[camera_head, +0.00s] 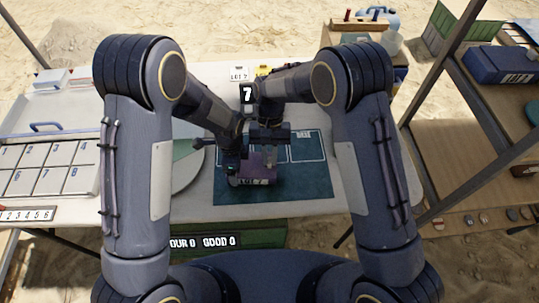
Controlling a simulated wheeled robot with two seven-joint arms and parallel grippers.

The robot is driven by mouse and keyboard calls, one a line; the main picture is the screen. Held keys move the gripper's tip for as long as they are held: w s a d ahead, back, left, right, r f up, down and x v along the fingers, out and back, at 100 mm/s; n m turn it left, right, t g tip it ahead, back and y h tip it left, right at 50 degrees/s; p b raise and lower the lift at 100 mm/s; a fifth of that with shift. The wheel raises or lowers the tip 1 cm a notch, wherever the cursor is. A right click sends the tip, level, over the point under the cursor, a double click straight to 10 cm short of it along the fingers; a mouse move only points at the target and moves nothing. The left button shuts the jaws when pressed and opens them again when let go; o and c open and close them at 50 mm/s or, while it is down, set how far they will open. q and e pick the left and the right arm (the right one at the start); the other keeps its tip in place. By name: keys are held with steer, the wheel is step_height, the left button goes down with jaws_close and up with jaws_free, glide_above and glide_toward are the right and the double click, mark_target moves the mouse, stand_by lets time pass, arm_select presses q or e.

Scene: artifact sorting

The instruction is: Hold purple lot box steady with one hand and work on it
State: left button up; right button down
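The purple lot box (262,168), with a "LOT 7" label on its front, stands on the dark teal mat (300,188) in the middle of the table. My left gripper (231,163) is at the box's left side; I cannot tell whether it touches or grips it. My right gripper (268,137) is at the far side of the box, over its back edge, and partly overlaps it in the view. Both grippers are dark and small here, so their finger openings do not show. The grippers hide much of the box's top and back.
A "LOT 7" card (239,74) and a black "7" sign (247,94) stand behind the mat. Shelves with a blue box (503,64) stand at the right. The mat's right part is clear.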

steer(key=d, duration=1)
steer(key=shift+s+d, duration=0.2)
steer(key=shift+d, duration=0.15)
steer(key=c, duration=1.4)
jaws_free()
steer(key=shift+a, duration=0.1)
steer(key=shift+c, duration=0.2)
steer(key=v, duration=1.2)
steer(key=shift+r, duration=0.1)
